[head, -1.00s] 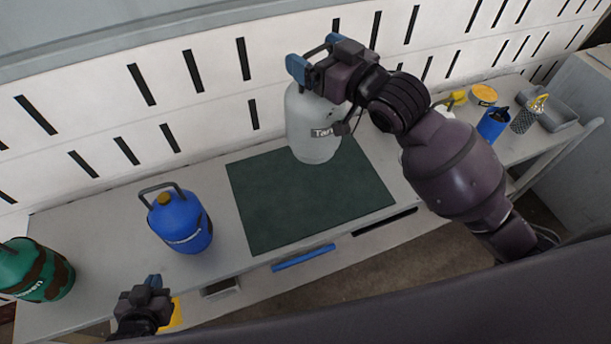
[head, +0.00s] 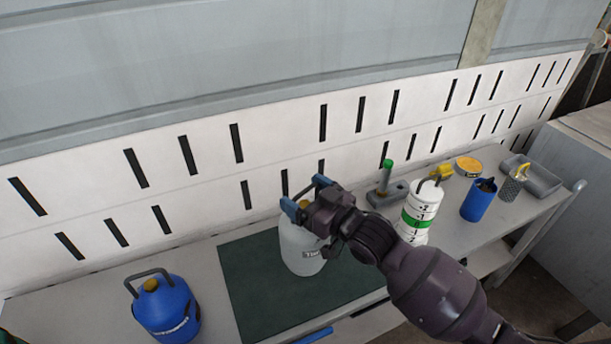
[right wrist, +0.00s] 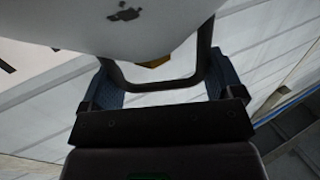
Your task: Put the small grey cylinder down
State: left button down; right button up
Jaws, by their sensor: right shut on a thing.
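The small grey cylinder (head: 300,257) is upright over the dark green mat (head: 250,290) in the head view. I cannot tell whether its base touches the mat. My right gripper (head: 308,192) is above it, shut on its top handle. In the right wrist view, the fingers (right wrist: 163,85) are at the dark handle (right wrist: 150,84), and the cylinder's pale body (right wrist: 140,28) fills the top. The gripper hides part of the cylinder's top in the head view. My left gripper is out of view.
A blue cylinder (head: 168,312) stands left of the mat. A slotted white wall (head: 280,140) runs behind.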

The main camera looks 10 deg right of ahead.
notch_tip(320, 180, down, 7)
jog(key=shift+r, duration=0.2)
dwell(0.4)
jog(key=o, duration=1.8)
jog(key=shift+f, duration=0.25)
jog(key=shift+r, duration=0.1)
jog(key=b+v, duration=0.1)
jog(key=v, duration=1.1)
jog(key=s+d+f+m+g+h, duration=0.1)
jog(key=s+d+f+m+h, duration=0.1)
jog(key=s+d+f+h, duration=0.1)
jog(key=s+d+f+m+g+h, duration=0.1)
jog(key=s+d+f+m+h, duration=0.1)
jog(key=s+f, duration=0.3)
jog(key=s+d+f+m+g+h, duration=0.1)
jog(key=s+d+f+h, duration=0.2)
jog(key=d+f+h, duration=0.2)
jog(key=shift+s+f+m, duration=0.2)
jog(key=shift+f, duration=0.55)
jog(key=shift+s+f+m, duration=0.2)
jog(key=shift+f, duration=0.55)
